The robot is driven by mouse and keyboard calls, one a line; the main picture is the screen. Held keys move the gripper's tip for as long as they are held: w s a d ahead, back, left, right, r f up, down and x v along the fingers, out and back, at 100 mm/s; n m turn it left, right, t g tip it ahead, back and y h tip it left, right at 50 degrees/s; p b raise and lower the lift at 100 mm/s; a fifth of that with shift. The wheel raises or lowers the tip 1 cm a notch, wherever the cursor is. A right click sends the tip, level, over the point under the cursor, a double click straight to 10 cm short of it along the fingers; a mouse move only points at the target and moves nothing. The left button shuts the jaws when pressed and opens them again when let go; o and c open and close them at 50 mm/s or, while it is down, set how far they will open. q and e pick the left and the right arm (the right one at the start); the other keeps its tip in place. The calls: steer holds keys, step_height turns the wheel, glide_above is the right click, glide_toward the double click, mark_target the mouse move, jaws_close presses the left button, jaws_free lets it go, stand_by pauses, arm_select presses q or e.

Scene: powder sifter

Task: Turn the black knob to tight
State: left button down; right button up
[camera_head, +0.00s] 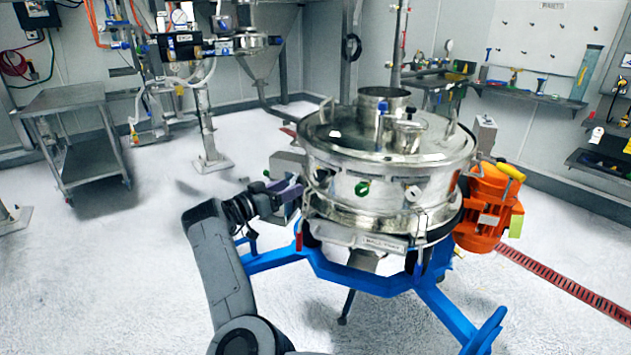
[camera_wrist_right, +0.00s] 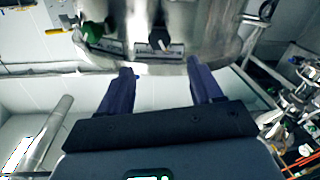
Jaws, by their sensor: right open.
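The black knob (camera_wrist_right: 158,38) shows in the right wrist view on a plate on the metal sifter drum (camera_head: 385,165). A green knob (camera_wrist_right: 93,33) sits left of it there, and a green knob (camera_head: 362,187) also shows on the drum's front in the head view. I cannot tell for sure which fitting in the head view is the black knob. My right gripper (camera_head: 288,193) is at the drum's left side. In the wrist view its two dark blue fingers (camera_wrist_right: 162,78) are spread apart and empty, with the black knob beyond the gap. My left gripper is not in view.
The sifter stands on a blue frame (camera_head: 375,278) with an orange motor (camera_head: 487,210) at its right. A metal cart (camera_head: 72,110) stands at the far left. A red floor grate (camera_head: 565,285) runs at the right. The floor at the left is mostly clear.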

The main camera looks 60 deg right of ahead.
mark_target(317, 175)
steer(key=b+x, duration=0.2)
steer(key=x, duration=0.6)
steer(key=shift+s+d, duration=0.15)
steer(key=shift+d, duration=0.05)
steer(key=shift+b+x, duration=0.35)
steer(key=shift+x, duration=0.55)
steer(key=shift+c, duration=0.2)
steer(key=c, duration=1)
